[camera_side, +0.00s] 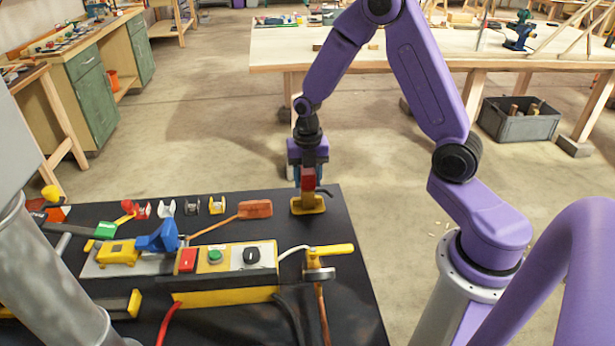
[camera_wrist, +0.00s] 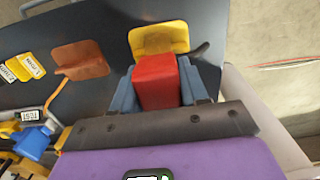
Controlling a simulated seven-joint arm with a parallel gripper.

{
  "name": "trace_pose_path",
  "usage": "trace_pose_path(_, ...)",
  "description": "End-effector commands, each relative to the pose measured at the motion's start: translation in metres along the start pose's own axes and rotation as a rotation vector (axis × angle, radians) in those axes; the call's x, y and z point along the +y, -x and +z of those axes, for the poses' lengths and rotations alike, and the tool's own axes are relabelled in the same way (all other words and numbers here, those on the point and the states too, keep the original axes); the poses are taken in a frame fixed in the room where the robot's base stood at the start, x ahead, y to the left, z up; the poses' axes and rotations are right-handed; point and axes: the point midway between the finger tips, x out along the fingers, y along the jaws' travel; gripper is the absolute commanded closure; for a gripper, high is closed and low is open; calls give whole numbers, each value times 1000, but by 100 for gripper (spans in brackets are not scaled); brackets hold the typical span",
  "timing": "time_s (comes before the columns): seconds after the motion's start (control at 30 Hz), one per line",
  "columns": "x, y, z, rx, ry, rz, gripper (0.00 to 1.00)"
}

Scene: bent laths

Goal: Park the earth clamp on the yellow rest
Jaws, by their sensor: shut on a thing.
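My gripper (camera_side: 308,172) points down at the right back of the black bench top. It is shut on a red block (camera_side: 308,179), which I take to be the earth clamp. In the wrist view the red block (camera_wrist: 156,82) sits between the two blue fingers (camera_wrist: 157,93). The yellow rest (camera_side: 307,206) is directly below, with a flat base and an upright part. In the wrist view, the rest (camera_wrist: 158,38) shows just beyond the block. A short dark piece sticks out to the right of them. I cannot tell whether the block touches the rest.
A control box (camera_side: 228,259) with red, green and black controls stands in front, beside a yellow-handled lever (camera_side: 330,251). Bare bench top lies right of the rest.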

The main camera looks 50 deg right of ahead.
Motion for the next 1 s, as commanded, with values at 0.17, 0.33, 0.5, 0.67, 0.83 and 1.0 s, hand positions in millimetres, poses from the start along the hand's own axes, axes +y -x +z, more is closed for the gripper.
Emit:
trace_pose_path(0.17, 0, 0, 0, -1, 0, 1, 26)
trace_pose_path(0.33, 0, 0, 0, 0, 0, 1, 26)
trace_pose_path(0.5, 0, 2, 0, 0, 0, 0, 26)
trace_pose_path(0.67, 1, 17, 1, -3, 0, 3, 26)
trace_pose_path(0.83, 1, 47, 1, -5, -1, 5, 26)
trace_pose_path(1.0, 1, 83, 1, -5, 0, 6, 26)
